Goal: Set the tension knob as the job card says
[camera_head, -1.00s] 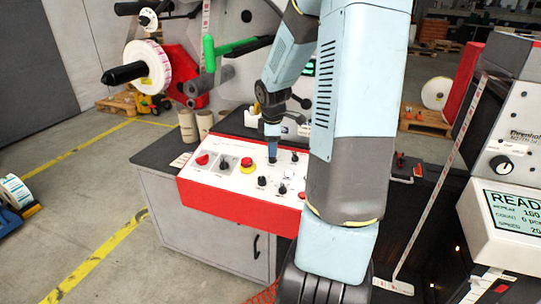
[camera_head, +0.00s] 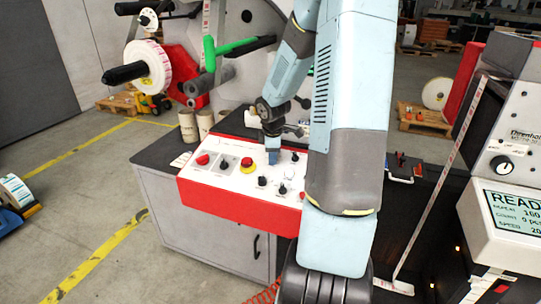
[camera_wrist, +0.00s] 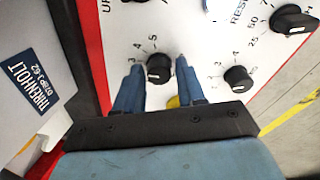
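A white control panel with red edges (camera_head: 222,180) carries several black dial knobs. In the wrist view a black knob (camera_wrist: 160,68) with printed numbers around it lies between my gripper's two blue fingers (camera_wrist: 160,75). The fingers are apart, with a gap to the knob on both sides. In the head view my gripper (camera_head: 273,158) points down at the panel's back part and hides what is under it. I cannot read which knob is the tension knob. No job card is readable.
Other black knobs lie close by, one to the right (camera_wrist: 238,78) and one at the upper right (camera_wrist: 292,20). A red emergency button (camera_head: 247,162) on a yellow base sits left of my gripper. The machine display (camera_head: 512,212) reads READY.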

